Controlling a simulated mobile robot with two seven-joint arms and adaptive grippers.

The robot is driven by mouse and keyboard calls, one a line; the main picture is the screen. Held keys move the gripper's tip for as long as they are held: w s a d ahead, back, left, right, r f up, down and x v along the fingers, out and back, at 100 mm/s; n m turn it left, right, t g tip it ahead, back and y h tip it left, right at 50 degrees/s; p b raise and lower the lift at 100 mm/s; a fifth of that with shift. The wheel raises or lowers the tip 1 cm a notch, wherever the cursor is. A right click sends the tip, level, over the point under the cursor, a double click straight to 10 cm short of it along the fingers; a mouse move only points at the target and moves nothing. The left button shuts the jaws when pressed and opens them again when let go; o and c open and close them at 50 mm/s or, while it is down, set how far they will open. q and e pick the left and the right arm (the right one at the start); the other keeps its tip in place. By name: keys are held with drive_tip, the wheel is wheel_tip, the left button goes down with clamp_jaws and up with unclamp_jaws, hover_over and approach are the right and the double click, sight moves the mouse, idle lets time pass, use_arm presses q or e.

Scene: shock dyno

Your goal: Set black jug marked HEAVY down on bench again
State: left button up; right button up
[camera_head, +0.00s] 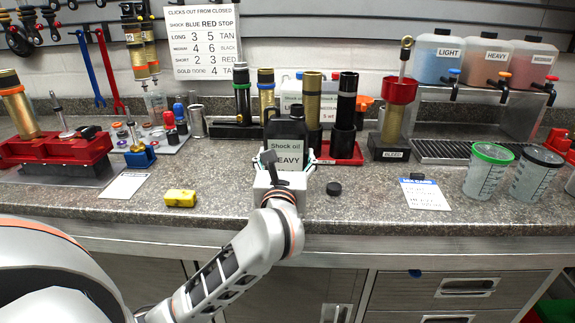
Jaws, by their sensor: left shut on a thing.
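The black jug (288,129) has a pale green label reading "Shock oil HEAVY". It stands upright over the grey speckled bench (238,200), in the middle of the view. My left gripper (286,160) is at the jug's front, with its fingers around the jug's sides, shut on it. The gripper and wrist hide the jug's lower part, so I cannot tell whether its base touches the bench. A small black cap (334,188) lies on the bench just right of the gripper. My right gripper is not in view.
Shock bodies (347,105) stand close behind the jug. A note card (425,194) and two clear cups (487,170) are to the right. Bench between cap and note card is clear.

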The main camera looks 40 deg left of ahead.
use_arm(q)
drive_tip(key=shift+f, duration=0.8)
drive_tip(key=o, duration=1.7)
drive_tip(key=shift+f, duration=0.15)
